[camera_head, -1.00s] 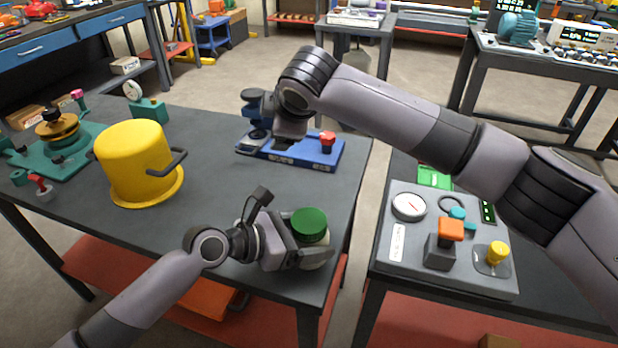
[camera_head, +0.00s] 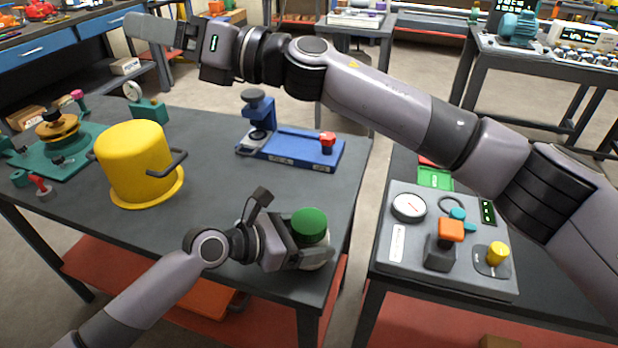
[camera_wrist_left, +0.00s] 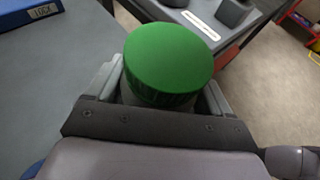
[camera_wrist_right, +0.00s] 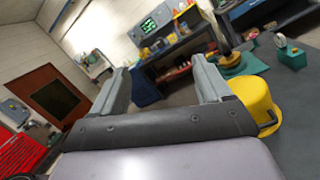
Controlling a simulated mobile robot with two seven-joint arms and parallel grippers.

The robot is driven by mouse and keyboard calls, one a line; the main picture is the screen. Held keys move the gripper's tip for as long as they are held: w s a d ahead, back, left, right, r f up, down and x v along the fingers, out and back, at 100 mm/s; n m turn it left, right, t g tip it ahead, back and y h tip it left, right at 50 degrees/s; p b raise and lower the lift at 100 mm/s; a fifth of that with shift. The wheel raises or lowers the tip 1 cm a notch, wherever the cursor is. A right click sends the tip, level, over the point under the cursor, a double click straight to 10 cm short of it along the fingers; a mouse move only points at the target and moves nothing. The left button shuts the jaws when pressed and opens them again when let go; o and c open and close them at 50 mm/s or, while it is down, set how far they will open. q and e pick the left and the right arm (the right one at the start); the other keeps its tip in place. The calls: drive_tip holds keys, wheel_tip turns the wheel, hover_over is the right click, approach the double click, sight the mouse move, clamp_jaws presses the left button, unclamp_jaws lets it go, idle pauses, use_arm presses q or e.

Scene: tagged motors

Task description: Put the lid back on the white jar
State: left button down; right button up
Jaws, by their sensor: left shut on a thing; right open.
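The white jar (camera_head: 318,262) stands at the front right corner of the left table, mostly hidden by the gripper and lid. The green lid (camera_head: 309,225) sits on top of it and looks level. In the left wrist view the lid (camera_wrist_left: 169,62) covers most of the jar between the fingers. My left gripper (camera_head: 308,252) is shut around the jar's side, below the lid. My right gripper (camera_head: 150,30) is raised at the upper left, away from the jar. In the right wrist view (camera_wrist_right: 160,85) its fingers are apart with nothing between them.
A yellow pot-like cover (camera_head: 135,160) stands on the left, beside a green fixture (camera_head: 65,165). A blue fixture (camera_head: 300,148) with a red knob lies behind the jar. A grey control panel (camera_head: 410,255) is on the right table, across a gap. The middle of the left table is clear.

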drive_tip(key=s+f+n+g+h, duration=0.1)
drive_tip(key=s+f+n+g, duration=0.25)
drive_tip(key=n, duration=0.25)
drive_tip(key=n+g+h, duration=0.1)
drive_tip(key=n+h, duration=1.1)
drive_tip(key=h, duration=0.6)
hover_over(309, 220)
wheel_tip(309, 220, down, 17)
drive_tip(key=shift+f, duration=0.2)
drive_tip(key=shift+f, duration=4.05)
